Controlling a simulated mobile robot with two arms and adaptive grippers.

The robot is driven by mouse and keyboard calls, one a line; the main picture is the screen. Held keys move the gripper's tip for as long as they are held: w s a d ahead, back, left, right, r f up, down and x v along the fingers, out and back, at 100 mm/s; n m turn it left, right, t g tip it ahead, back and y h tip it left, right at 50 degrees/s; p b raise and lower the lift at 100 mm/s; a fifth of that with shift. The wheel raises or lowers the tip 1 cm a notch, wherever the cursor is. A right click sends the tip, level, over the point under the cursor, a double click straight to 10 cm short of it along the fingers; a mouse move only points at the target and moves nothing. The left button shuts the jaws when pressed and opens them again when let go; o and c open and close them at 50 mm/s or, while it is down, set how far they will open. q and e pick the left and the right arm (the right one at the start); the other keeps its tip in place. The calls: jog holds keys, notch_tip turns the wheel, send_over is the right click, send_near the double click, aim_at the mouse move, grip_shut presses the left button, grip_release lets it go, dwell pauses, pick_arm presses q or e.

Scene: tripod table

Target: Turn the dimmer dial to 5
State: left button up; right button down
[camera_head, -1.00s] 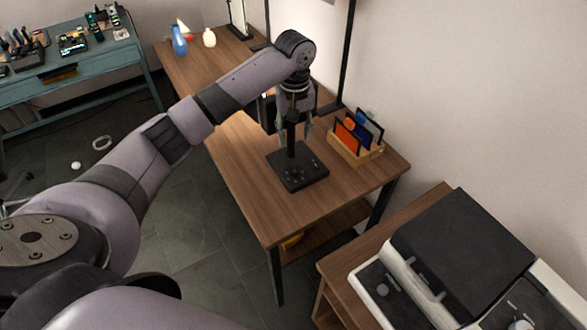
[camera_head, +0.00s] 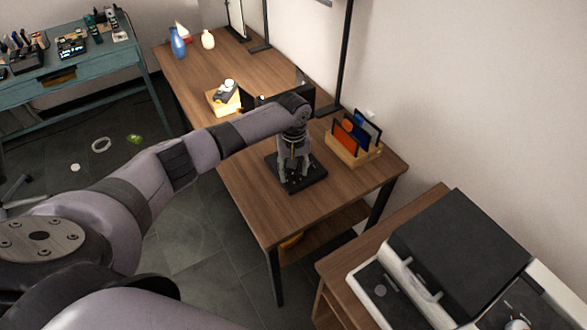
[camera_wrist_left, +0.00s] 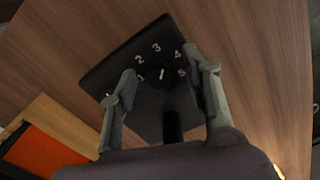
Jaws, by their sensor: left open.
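The dimmer is a black base (camera_head: 318,183) on the wooden table, with a dark post standing from it. In the left wrist view its plate (camera_wrist_left: 103,76) carries white numbers 1 to 5 in an arc around a small round black dial (camera_wrist_left: 161,76). A short white mark shows on the dial; I cannot tell exactly which number it points to. My left gripper (camera_head: 294,166) is pointing down low over the base. In the left wrist view its open fingers (camera_wrist_left: 160,72) are either side of the dial, with visible gaps. My right gripper is not in view.
A wooden holder (camera_head: 353,151) with orange and blue cards stands right of the dimmer. A wooden block with a white-topped object (camera_head: 226,92) is farther back, with a blue vase (camera_head: 178,42) and white vase (camera_head: 208,40). The table front is bare.

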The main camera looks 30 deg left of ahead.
pick_arm(q)
jog(key=shift+c, duration=0.6)
grip_shut()
jog(key=shift+r, duration=0.1)
